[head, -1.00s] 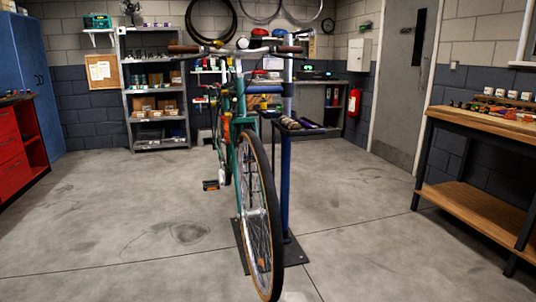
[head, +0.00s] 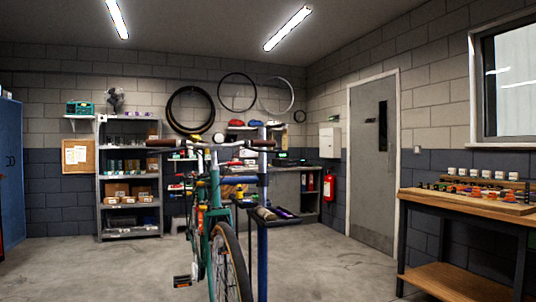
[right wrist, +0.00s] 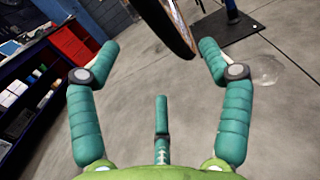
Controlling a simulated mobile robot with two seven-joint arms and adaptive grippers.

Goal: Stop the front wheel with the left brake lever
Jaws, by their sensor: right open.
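A green bike is held in a blue repair stand (head: 262,190) in the middle of the head view, its front wheel (head: 230,265) facing me. The handlebar (head: 215,146) has a brown grip at each end. The brake levers are too small to make out. In the right wrist view my right gripper (right wrist: 160,58) is open and empty, with its teal fingers wide apart. Part of the wheel (right wrist: 170,22) shows beyond the fingertips, apart from them. My left gripper is in neither view.
A wooden workbench (head: 465,205) stands at the right. A grey shelf (head: 100,185) with boxes stands at the back left. A fire extinguisher (head: 329,187) hangs near the grey door (head: 373,170). The concrete floor (head: 330,270) around the bike is clear.

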